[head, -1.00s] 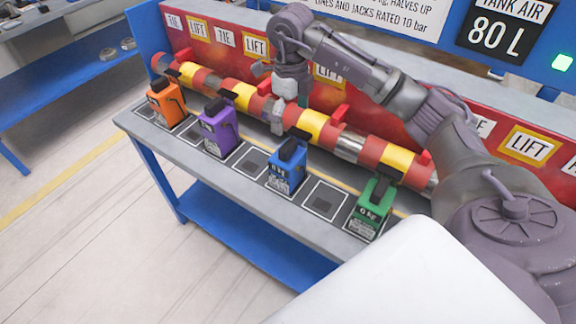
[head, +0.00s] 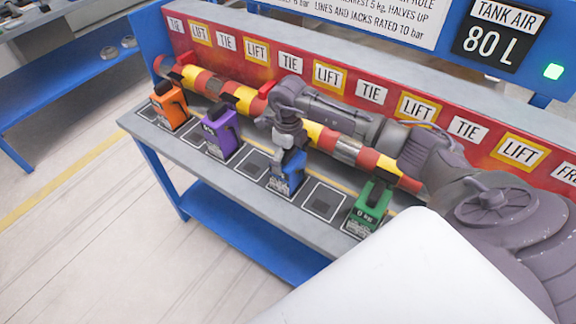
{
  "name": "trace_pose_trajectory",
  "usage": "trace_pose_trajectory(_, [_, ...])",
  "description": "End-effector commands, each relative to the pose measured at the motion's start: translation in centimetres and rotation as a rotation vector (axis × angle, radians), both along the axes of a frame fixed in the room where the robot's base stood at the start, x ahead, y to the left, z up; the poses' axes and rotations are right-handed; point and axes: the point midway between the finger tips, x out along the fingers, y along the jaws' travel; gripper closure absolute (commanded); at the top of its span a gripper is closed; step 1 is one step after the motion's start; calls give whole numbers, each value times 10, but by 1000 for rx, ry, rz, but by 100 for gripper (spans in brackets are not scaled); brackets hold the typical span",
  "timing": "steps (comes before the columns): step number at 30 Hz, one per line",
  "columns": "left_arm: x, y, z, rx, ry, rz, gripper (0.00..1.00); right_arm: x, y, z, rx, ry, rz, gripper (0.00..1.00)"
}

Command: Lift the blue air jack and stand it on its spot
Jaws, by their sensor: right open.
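The blue air jack (head: 286,183) stands upright on the grey bench, between the purple jack and the green jack. My right gripper (head: 290,153) is open, pointing down at the top of the blue jack. Its fingers hide most of the jack's black top, and I cannot tell whether they touch it. My left gripper is not in view.
An orange jack (head: 168,106), a purple jack (head: 220,134) and a green jack (head: 368,207) stand in the same row. A red-and-yellow tube (head: 238,95) runs behind them. A red panel (head: 437,132) with TIE and LIFT labels rises at the back.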

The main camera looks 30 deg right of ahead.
Motion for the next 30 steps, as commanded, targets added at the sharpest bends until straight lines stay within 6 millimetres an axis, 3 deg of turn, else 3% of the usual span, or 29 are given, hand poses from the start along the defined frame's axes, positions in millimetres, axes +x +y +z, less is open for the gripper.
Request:
trace_pose_trajectory(6, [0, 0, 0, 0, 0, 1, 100, 0, 0, 0, 0, -1, 0, 3])
trace_pose_trajectory(19, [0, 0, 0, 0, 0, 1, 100, 0, 0, 0, 1, -1, -1, 75])
trace_pose_trajectory(30, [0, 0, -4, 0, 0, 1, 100, 3, 0, 12, 3, -9, -2, 76])
